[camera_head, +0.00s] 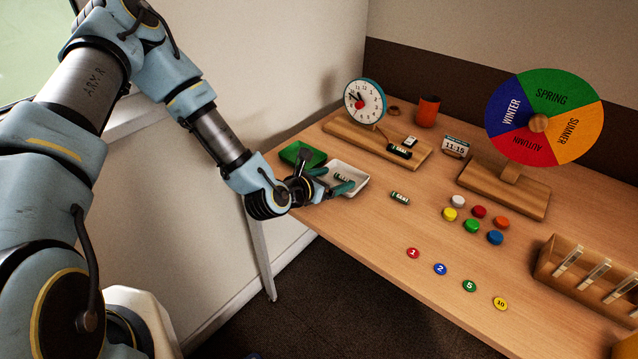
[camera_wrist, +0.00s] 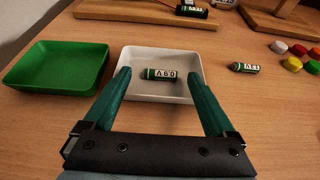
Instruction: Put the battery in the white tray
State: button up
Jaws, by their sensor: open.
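The white tray (camera_head: 357,172) stands near the table's left end; in the wrist view it (camera_wrist: 178,58) lies ahead between my fingers. A dark green battery with a pale label (camera_head: 343,177) lies inside it, flat on the tray floor, and it also shows in the wrist view (camera_wrist: 158,74). My gripper (camera_head: 338,184) is open and empty, its green fingers over the near part of the tray, on either side of the battery and apart from it. A second similar battery (camera_head: 400,198) lies on the bare table right of the tray, also in the wrist view (camera_wrist: 244,68). A third battery (camera_head: 399,151) lies on the clock's wooden base.
A green tray (camera_head: 303,153) is left of the white tray. Behind stand a clock (camera_head: 364,101) on a wooden base, an orange cup (camera_head: 428,111) and a season wheel (camera_head: 544,117). Coloured caps and numbered counters lie to the right. The table's front edge is close to my gripper.

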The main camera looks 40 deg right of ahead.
jog(key=b+v, duration=0.1)
jog(key=v, duration=0.9)
jog(key=shift+s+a+r+b, duration=0.1)
jog(key=shift+a+b, duration=0.15)
jog(key=shift+b, duration=0.05)
jog(key=w+a+m+y, duration=0.45)
jog(key=a+m, duration=0.25)
jog(key=a, duration=0.2)
jog(key=w+a+m+y, duration=0.4)
jog(key=w+a+m, duration=0.2)
jog(key=a, duration=0.3)
jog(key=s+a+r+m+g+y, duration=0.1)
jog(key=a+r+m, duration=0.3)
jog(key=a, duration=0.5)
jog(key=s+a+r+m+y, duration=0.2)
jog(key=a+r+m, duration=0.3)
jog(key=a+r, duration=0.4)
jog(key=shift+s+a+r+g+y, duration=0.2)
jog(key=shift+a+g+y, duration=0.25)
jog(key=shift+y, duration=0.2)
